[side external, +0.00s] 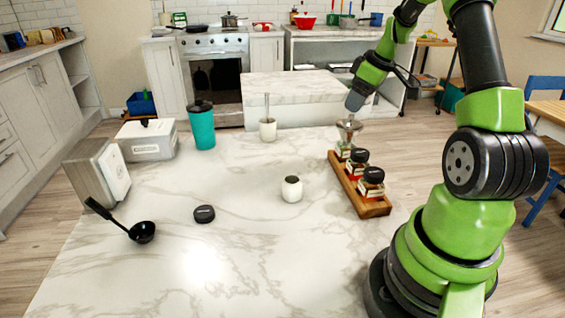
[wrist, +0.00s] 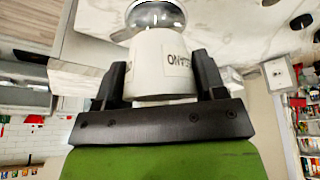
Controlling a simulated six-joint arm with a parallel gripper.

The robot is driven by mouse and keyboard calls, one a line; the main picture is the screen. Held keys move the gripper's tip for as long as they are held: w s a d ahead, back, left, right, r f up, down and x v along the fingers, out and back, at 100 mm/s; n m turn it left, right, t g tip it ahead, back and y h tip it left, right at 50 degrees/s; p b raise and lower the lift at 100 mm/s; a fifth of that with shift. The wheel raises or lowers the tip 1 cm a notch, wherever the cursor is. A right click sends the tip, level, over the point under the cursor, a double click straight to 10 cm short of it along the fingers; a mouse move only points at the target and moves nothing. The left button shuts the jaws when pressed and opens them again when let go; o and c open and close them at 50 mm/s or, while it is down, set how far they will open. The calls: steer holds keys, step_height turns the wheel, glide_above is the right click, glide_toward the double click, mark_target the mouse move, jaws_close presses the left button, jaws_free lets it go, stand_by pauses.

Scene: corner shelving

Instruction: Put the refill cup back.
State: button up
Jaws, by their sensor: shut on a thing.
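My gripper (side external: 357,98) is over the far end of the spice rack. In the wrist view my gripper (wrist: 160,78) is shut on the refill cup (wrist: 164,60), a white cylinder with a printed label that appears upside down. A shiny funnel-like piece (side external: 349,129) sits on the far spice jar (side external: 344,152), just below the held cup. It also shows past the cup's far end in the wrist view (wrist: 155,14); whether they touch is unclear. Two black-lidded jars (side external: 371,183) stand nearer in the wooden rack (side external: 375,211).
A small white pot (side external: 292,189) with a dark top stands mid-counter, left of the rack. A loose black lid (side external: 204,214) and a black ladle (side external: 141,232) lie further left. A white utensil cup (side external: 268,129) and teal canister (side external: 202,128) stand behind. The marble between is clear.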

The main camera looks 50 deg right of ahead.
steer(key=w+a+f+n+y, duration=0.2)
steer(key=w+a+f+n, duration=0.15)
steer(key=w+a, duration=0.5)
steer(key=n+y, duration=0.2)
steer(key=n, duration=0.3)
glide_above(249, 181)
steer(key=s+d, duration=0.1)
step_height(249, 181, down, 9)
steer(key=shift+s+d+r, duration=0.1)
steer(key=shift+s+d, duration=0.05)
steer(key=shift+f, duration=2.3)
steer(key=shift+f, duration=0.15)
steer(key=o, duration=1)
steer(key=shift+c, duration=0.2)
